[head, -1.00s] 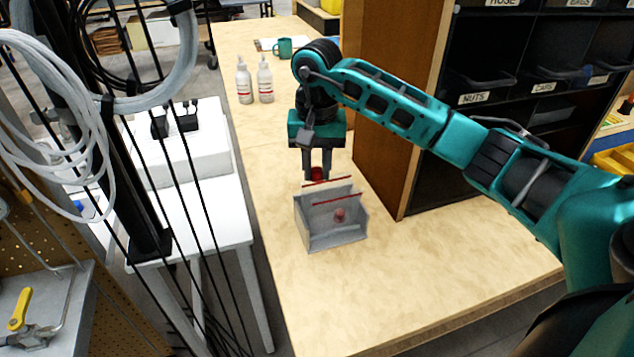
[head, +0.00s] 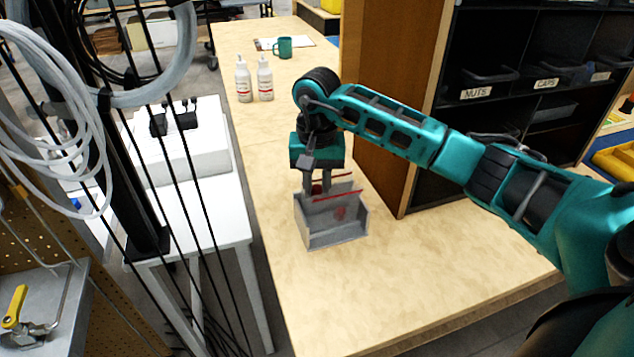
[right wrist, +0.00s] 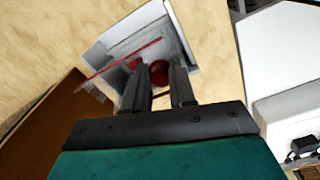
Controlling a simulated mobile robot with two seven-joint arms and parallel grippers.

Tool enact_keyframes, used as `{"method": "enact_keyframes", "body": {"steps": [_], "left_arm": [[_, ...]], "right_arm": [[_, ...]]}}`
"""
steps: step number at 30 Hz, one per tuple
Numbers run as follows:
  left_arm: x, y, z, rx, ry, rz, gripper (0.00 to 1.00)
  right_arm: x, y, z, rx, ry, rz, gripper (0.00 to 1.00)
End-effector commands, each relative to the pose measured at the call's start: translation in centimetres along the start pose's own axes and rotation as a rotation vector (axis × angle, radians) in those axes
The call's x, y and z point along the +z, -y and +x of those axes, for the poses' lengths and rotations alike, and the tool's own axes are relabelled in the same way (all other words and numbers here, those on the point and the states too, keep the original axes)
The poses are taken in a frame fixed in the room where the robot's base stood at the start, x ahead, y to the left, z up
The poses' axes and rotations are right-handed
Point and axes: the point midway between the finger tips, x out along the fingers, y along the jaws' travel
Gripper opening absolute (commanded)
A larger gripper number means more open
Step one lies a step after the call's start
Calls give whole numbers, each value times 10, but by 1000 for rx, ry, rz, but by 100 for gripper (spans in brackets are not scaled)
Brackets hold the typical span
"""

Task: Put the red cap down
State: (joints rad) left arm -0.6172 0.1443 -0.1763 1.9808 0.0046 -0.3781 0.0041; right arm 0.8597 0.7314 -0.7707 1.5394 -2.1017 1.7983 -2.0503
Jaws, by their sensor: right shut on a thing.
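My right gripper (head: 316,188) points down and is shut on the red cap (head: 317,189), at the back of a small grey open bin (head: 338,238). In the right wrist view the cap (right wrist: 159,73) shows between the two fingertips, over the inside of the bin (right wrist: 108,40). The fingers partly hide it, and I cannot tell whether it touches the bin floor. A second red round thing (head: 340,213) shows in the bin behind a see-through, red-edged panel (head: 337,196). My left gripper is not in view.
The bin stands on a wooden bench (head: 400,280) beside a dark shelf unit (head: 400,120) with labelled bins. Two white bottles (head: 244,82) and a green mug (head: 282,48) stand farther back. The bench front is clear.

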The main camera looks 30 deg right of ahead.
Motion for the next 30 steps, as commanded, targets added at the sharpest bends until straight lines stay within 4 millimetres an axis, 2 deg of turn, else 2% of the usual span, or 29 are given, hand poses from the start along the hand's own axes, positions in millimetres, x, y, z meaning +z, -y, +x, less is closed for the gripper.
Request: {"method": "enact_keyframes", "body": {"steps": [1,2,5,13,17,18,20,24,30], "left_arm": [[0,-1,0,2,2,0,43],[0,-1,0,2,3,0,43],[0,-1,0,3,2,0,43],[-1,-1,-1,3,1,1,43],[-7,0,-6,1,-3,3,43],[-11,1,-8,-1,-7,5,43],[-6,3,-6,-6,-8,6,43],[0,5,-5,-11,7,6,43],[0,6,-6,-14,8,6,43]], "right_arm": [[0,0,-1,-1,-1,1,0],[0,0,-1,-1,-1,1,26],[0,0,-1,-1,-1,1,35],[0,0,-2,-1,-1,1,36],[0,0,-13,-3,0,1,36],[0,0,-18,-3,0,1,36],[-2,0,-27,-3,-6,1,36],[-2,0,-60,-4,-7,0,36],[-1,0,-103,-4,-5,1,36]]}}
